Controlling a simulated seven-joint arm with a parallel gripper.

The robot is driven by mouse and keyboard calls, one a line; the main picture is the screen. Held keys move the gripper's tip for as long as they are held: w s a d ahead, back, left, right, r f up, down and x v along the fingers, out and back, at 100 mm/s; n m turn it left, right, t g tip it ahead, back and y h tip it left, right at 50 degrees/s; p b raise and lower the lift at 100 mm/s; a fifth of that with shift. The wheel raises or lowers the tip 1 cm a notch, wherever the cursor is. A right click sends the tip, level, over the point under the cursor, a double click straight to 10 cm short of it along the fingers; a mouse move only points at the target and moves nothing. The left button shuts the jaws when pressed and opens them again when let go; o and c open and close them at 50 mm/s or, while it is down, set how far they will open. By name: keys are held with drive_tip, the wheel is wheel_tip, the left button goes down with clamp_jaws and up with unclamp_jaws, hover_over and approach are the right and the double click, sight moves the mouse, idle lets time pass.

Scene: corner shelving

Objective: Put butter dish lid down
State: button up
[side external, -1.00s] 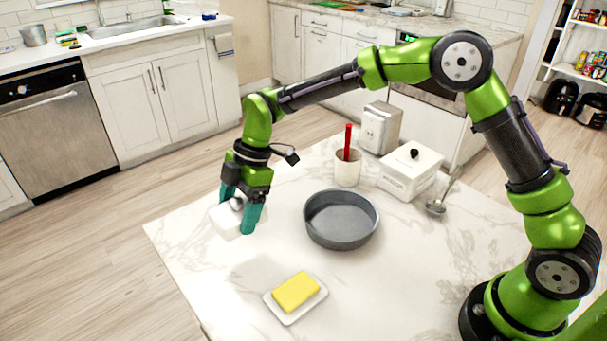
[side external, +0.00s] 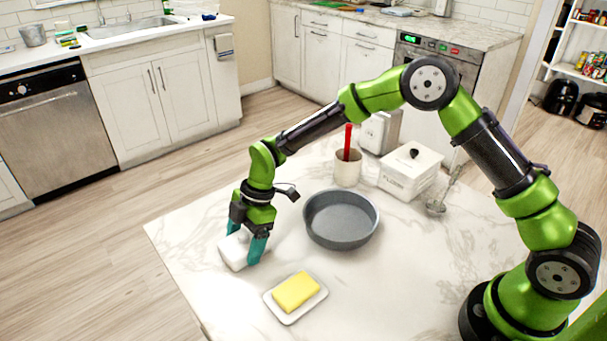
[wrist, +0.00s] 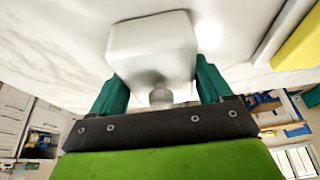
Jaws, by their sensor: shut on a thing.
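The white butter dish lid (side external: 234,252) is between the teal fingers of my gripper (side external: 246,246), at the left part of the marble table. In the wrist view, the lid (wrist: 153,45) shows its box shape and round knob, with a finger of my gripper (wrist: 160,95) on either side of the knob. The lid is at or just above the tabletop; I cannot tell whether it touches. The butter dish (side external: 283,314) with a yellow butter block (side external: 296,291) on it lies uncovered, to the right and nearer the camera.
A grey round pan (side external: 341,220) sits right of my gripper. Behind it stand a white crock (side external: 347,172) with a red utensil and a white lidded box (side external: 409,174). The marble table (side external: 190,262) has free room around the lid and left of the dish.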

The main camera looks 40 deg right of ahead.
drive_tip(key=shift+f, duration=0.1)
drive_tip(key=o, duration=1)
